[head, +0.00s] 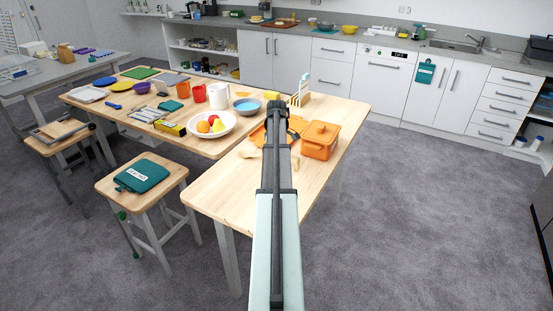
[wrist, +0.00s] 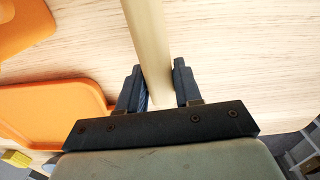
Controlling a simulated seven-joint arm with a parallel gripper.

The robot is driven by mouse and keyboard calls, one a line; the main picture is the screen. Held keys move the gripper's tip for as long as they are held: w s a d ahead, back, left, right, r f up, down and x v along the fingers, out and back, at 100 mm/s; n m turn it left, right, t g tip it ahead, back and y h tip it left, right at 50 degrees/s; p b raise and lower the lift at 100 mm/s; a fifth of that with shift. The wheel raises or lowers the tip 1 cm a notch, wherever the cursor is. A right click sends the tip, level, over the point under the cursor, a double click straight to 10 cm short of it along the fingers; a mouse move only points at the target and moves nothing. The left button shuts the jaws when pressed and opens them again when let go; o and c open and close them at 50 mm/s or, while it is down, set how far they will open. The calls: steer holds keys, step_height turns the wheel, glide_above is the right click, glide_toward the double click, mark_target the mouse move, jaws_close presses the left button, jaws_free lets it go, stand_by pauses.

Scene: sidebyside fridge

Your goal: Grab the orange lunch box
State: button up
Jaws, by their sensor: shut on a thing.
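My gripper (wrist: 157,70) is shut on a pale wooden bar or handle (wrist: 146,30) in the wrist view; the bar runs up between the fingers. In the head view my arm hides the fingertips. A boxy orange lidded container (head: 321,141) stands on the near table, right of my arm. A flatter orange piece (head: 257,136) lies left of my arm, partly hidden. The wrist view shows an orange rimmed piece (wrist: 50,112) left of the gripper and another orange corner (wrist: 22,25) above it, both outside the fingers. I cannot tell which orange thing is the lunch box.
A pale wooden utensil (head: 248,153) lies left of my arm on the table (head: 222,190). A white fruit bowl (head: 229,126), a blue-filled bowl (head: 247,106) and a wooden rack (head: 299,99) stand nearby. The front part of the table is clear. A stool (head: 112,186) stands at left.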

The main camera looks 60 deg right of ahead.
steer(key=shift+c, duration=0.5)
steer(key=shift+r, duration=0.15)
step_height(320, 180, up, 9)
steer(key=shift+d, duration=0.1)
steer(key=shift+m, duration=0.5)
steer(key=shift+s+d+f, duration=0.35)
steer(key=shift+s+f, duration=0.25)
steer(key=shift+f, duration=0.9)
steer(key=shift+s+d+f, duration=0.3)
steer(key=shift+s+f, duration=0.25)
steer(key=shift+f, duration=0.95)
steer(key=shift+s+d+f, duration=0.35)
steer(key=shift+s+f, duration=0.25)
steer(key=shift+f, duration=1)
steer(key=o, duration=1)
steer(key=shift+o, duration=0.2)
